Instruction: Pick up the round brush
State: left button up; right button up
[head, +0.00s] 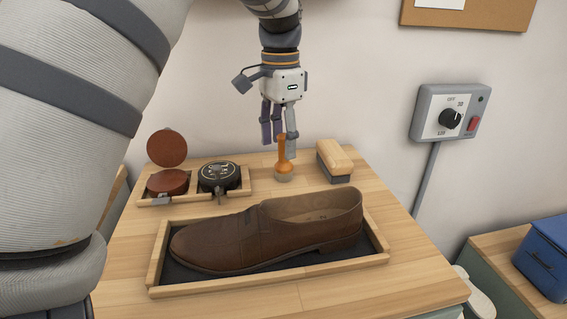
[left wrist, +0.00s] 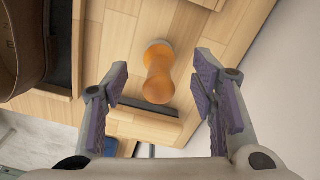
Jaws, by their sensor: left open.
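The round brush (head: 284,167) has an orange handle and a pale round bristle head. It stands upright, bristles down, on the wooden table top behind the shoe. My left gripper (head: 279,142) points down over it, open, with its fingertips around the height of the handle's upper part. In the left wrist view the round brush (left wrist: 158,78) appears between the two open fingers (left wrist: 160,72), with a gap on each side. I cannot tell how deep the handle sits between the pads. My right gripper is not in view.
A brown shoe (head: 265,235) lies in a wooden tray (head: 270,287) in front. A block brush (head: 334,161) stands close to the right. Polish tins (head: 219,176) sit in a small tray to the left. A wall dial box (head: 448,112) is at the right.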

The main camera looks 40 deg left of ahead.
aim_at(283, 166)
pick_arm(q)
jog(key=f, duration=0.6)
jog(key=shift+w+d, duration=0.15)
jog(key=shift+w, duration=0.05)
jog(key=shift+r, duration=0.1)
jog(key=c, duration=1.2)
grip_shut()
notch_tip(283, 166, up, 3)
jog(key=shift+w+r, duration=0.1)
jog(key=shift+r, duration=0.05)
jog(key=s+d+r, duration=0.5)
jog(key=d+r, duration=0.4)
jog(key=d, duration=0.4)
jog(key=shift+s+r+p, duration=0.2)
jog(key=shift+r+p, duration=0.15)
jog(key=shift+p, duration=0.1)
